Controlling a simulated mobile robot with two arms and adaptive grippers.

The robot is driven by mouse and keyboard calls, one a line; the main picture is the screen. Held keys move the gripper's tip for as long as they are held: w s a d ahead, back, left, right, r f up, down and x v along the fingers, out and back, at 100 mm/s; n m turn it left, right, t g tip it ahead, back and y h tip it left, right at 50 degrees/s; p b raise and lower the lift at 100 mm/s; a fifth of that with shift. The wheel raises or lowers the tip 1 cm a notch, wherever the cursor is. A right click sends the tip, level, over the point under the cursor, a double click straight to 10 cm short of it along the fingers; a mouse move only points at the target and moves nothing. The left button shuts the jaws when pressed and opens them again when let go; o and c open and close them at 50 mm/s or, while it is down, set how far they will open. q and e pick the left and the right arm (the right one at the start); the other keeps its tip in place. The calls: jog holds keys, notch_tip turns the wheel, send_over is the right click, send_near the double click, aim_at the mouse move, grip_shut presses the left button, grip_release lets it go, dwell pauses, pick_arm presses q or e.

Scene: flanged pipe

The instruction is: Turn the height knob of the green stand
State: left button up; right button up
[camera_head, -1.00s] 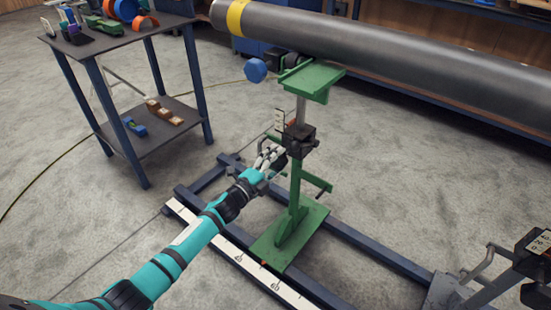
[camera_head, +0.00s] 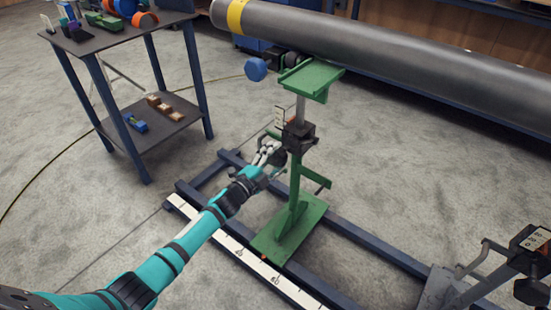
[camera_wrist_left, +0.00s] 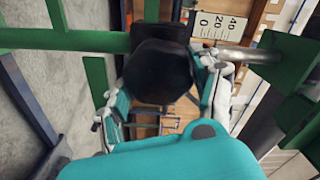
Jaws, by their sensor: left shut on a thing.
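The green stand (camera_head: 296,205) stands upright on a rail frame, with a flat green top plate (camera_head: 312,78) over a grey post. A black clamp block (camera_head: 299,137) sits on the post, with a dark round knob on its left side. The knob (camera_wrist_left: 158,72) fills the middle of the left wrist view. My left gripper (camera_head: 272,153) is at the knob, its fingers on both sides, shut on it. The fingers hide part of the knob in the head view. A small height scale (camera_wrist_left: 218,27) shows beside the post. My right gripper is not in view.
A large grey pipe (camera_head: 400,55) with a yellow band runs behind the stand. A side table (camera_head: 125,42) with tools stands at the left. A blue rail frame (camera_head: 370,250) with a white ruler lies on the floor. Another black device (camera_head: 528,245) is at lower right.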

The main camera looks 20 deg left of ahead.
pick_arm(q)
jog(key=o, duration=1.2)
jog(key=shift+a, duration=0.1)
jog(key=v, duration=1.2)
